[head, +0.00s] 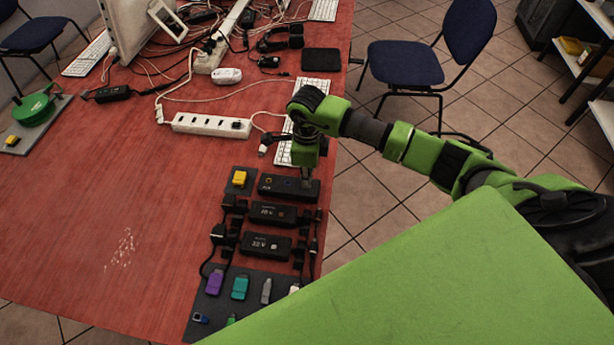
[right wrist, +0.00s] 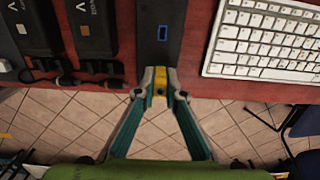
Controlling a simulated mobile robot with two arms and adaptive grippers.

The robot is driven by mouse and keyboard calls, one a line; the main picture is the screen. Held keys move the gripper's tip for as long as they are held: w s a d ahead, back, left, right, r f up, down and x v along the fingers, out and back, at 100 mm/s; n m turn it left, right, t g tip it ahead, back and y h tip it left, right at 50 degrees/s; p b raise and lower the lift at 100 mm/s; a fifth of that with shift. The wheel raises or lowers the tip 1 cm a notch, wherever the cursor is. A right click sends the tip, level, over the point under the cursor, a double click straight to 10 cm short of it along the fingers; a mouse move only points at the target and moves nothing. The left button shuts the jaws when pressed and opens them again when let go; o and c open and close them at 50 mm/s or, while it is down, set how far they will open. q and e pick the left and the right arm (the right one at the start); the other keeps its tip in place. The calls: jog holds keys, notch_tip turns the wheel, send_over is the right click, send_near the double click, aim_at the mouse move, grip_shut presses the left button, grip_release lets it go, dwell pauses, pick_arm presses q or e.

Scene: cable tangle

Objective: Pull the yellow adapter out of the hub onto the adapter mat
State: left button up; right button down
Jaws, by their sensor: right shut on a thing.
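The black hub (head: 289,187) lies near the table's right edge; its blue-outlined square shows in the right wrist view (right wrist: 163,52). My right gripper (head: 306,181) is over its right part. In the right wrist view the gripper (right wrist: 160,88) is shut on a yellow adapter (right wrist: 160,77) at the hub's end. I cannot tell whether the adapter's plug is in the hub. The head view hides it behind the gripper. A dark mat (head: 260,277) in front holds purple, teal and grey adapters. Another yellow piece (head: 239,178) sits on a small dark pad left of the hub. My left gripper is not in view.
Two black boxes with displays (head: 272,213) and cables lie in front of the hub. A white keyboard (head: 285,150) and a power strip (head: 211,125) lie behind it. A blue chair (head: 405,62) stands beyond the right edge.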

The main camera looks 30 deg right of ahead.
jog(key=shift+r+p, duration=0.95)
jog(key=shift+r, duration=0.5)
